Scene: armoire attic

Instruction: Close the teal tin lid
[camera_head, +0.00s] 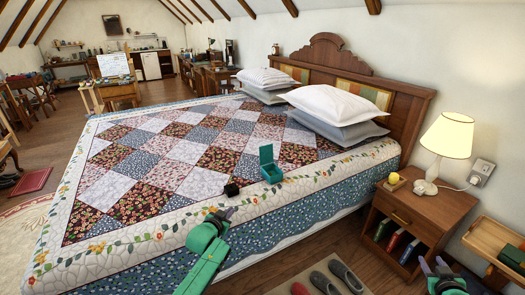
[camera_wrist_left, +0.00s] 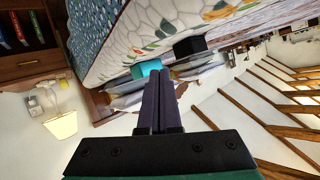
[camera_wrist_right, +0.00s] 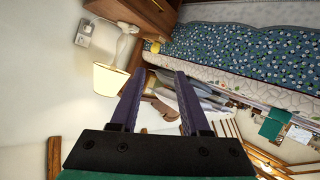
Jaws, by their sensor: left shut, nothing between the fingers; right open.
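In the left wrist view the tin shows as a teal patch (camera_wrist_left: 147,68) beyond the fingers. My left gripper (camera_head: 222,213) is shut and empty, in front of and left of the tin, apart from it. It also shows in the left wrist view (camera_wrist_left: 160,80). My right gripper (camera_head: 434,262) is open and empty at the lower right, far from the tin; its spread fingers show in the right wrist view (camera_wrist_right: 160,80).
A small black box (camera_head: 231,190) sits on the bed just left of the tin. Pillows (camera_head: 335,103) lie by the headboard. A nightstand (camera_head: 405,212) with a lamp (camera_head: 447,140) stands right of the bed. A wooden tray (camera_head: 495,243) is at the right edge. Slippers (camera_head: 335,280) lie on the floor.

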